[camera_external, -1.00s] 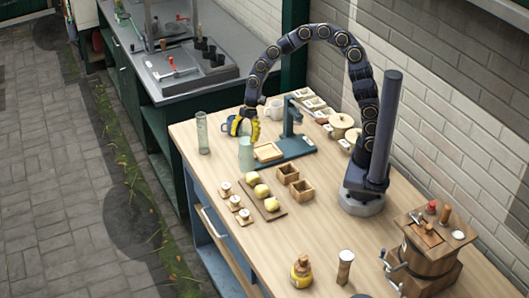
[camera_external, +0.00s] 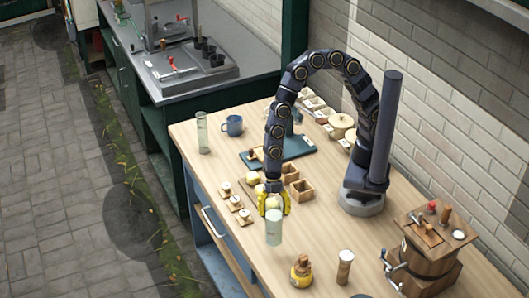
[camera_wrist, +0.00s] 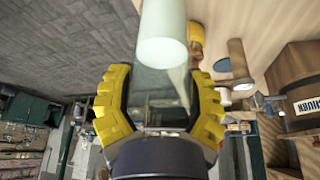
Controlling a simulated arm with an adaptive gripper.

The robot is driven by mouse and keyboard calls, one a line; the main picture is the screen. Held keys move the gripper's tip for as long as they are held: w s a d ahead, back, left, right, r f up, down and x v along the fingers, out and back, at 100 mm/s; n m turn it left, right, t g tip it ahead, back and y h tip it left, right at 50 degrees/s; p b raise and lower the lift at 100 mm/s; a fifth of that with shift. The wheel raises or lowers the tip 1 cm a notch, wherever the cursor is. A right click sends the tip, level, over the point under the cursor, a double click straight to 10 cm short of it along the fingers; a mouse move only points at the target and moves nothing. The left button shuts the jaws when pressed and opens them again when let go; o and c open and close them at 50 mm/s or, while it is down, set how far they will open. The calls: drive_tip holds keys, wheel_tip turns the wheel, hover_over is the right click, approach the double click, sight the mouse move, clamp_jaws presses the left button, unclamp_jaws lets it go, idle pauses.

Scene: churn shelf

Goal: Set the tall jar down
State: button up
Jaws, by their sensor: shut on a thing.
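The tall jar (camera_external: 275,231), a pale green translucent cylinder, is held between the yellow fingers of my gripper (camera_external: 273,207), near the left front part of the wooden table (camera_external: 250,256). Its lower part shows below the fingertips, and I cannot tell whether its base touches the table. In the wrist view the jar (camera_wrist: 163,28) rises from between the two yellow fingers of my gripper (camera_wrist: 160,85) toward the top edge. The fingers hide its upper part in the external view.
A clear cylinder (camera_external: 203,134) and a blue mug (camera_external: 233,125) stand at the far left. Small round pieces on pads (camera_external: 235,203) and open wooden boxes (camera_external: 301,190) lie close by. A yellow bottle (camera_external: 301,272), a white-topped cylinder (camera_external: 345,267) and a churn (camera_external: 432,264) stand to the right.

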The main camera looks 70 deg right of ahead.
sight(274, 234)
drive_tip(key=shift+f, duration=2.25)
drive_tip(key=o, duration=1.2)
drive_tip(key=shift+f, duration=0.15)
drive_tip(key=v, duration=1.2)
drive_tip(key=shift+d+r, duration=0.25)
drive_tip(key=s+d+r+m+h, duration=0.1)
drive_tip(key=d+r+m, duration=0.1)
drive_tip(key=d+m, duration=0.4)
drive_tip(key=s+d+r+m+h, duration=0.1)
drive_tip(key=d+r+m, duration=0.25)
drive_tip(key=d, duration=0.55)
drive_tip(key=s+d+m, duration=0.3)
drive_tip(key=d+m, duration=0.1)
drive_tip(key=s+d+r+m+h, duration=0.1)
drive_tip(key=s+d+m, duration=0.2)
drive_tip(key=m, duration=0.1)
drive_tip(key=s+d+m+h, duration=0.1)
drive_tip(key=s+d+m, duration=0.3)
drive_tip(key=m, duration=0.1)
drive_tip(key=shift+s+d+r, duration=0.1)
drive_tip(key=shift+d+r, duration=0.05)
drive_tip(key=shift+d, duration=0.2)
